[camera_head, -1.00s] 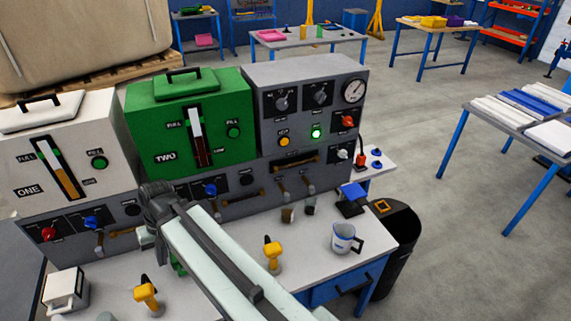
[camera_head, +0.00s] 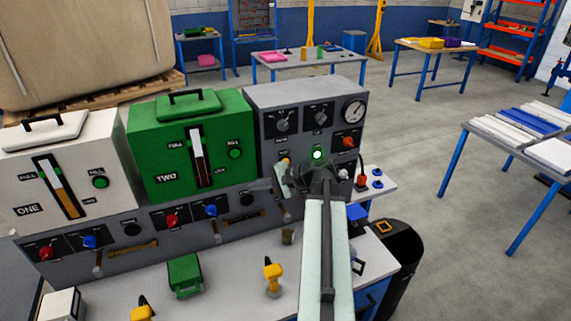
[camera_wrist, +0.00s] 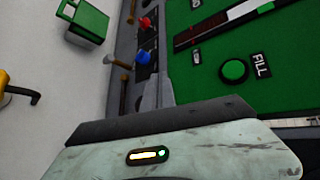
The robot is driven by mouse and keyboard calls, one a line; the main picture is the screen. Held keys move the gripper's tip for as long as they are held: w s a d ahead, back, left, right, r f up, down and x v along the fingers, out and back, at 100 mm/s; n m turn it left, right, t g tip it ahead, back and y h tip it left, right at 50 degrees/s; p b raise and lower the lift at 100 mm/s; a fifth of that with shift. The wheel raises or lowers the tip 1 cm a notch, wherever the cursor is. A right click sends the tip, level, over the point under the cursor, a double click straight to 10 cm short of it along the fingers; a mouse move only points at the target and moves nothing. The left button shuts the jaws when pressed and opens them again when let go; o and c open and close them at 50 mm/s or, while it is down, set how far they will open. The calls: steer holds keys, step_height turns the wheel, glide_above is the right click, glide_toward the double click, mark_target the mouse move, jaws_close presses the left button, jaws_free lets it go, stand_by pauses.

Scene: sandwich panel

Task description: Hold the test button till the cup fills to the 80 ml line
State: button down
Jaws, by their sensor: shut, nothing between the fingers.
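The control panel (camera_head: 307,104) is the grey unit right of the green tank. A yellow button (camera_head: 286,161) and a lit green button (camera_head: 317,155) are on its face; I cannot read which is the test button. My gripper (camera_head: 268,186) is shut and empty, in front of the panel just below these buttons. I cannot tell whether it touches anything. A small brownish cup (camera_head: 287,237) stands on the bench below. A larger jug (camera_head: 358,266) shows only at its handle side behind my arm. No fill level or 80 ml line is readable.
The green tank (camera_head: 188,145) has its own FILL button, also seen in the wrist view (camera_wrist: 233,71). Levers and knobs line the lower panel. A dark bin (camera_head: 403,245) is at right.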

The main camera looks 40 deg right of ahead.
steer(key=s+d+m+t+h, duration=0.1)
steer(key=s+d+m+h, duration=0.1)
steer(key=s+d, duration=0.7)
steer(key=d+m, duration=0.1)
steer(key=d, duration=0.2)
steer(key=shift+s+d+h, duration=0.3)
steer(key=shift+s+h, duration=0.05)
steer(key=shift+h, duration=0.05)
steer(key=shift+w, duration=0.1)
steer(key=w+d, duration=0.3)
steer(key=w, duration=0.5)
steer(key=shift+d, duration=0.15)
steer(key=shift+w, duration=0.15)
stand_by(1.0)
steer(key=shift+w+d, duration=0.15)
steer(key=shift+w, duration=0.1)
steer(key=shift+w+d, duration=0.15)
steer(key=shift+w, duration=0.25)
stand_by(0.5)
steer(key=shift+s, duration=0.15)
stand_by(0.6)
steer(key=shift+s+a, duration=0.3)
steer(key=shift+s, duration=0.35)
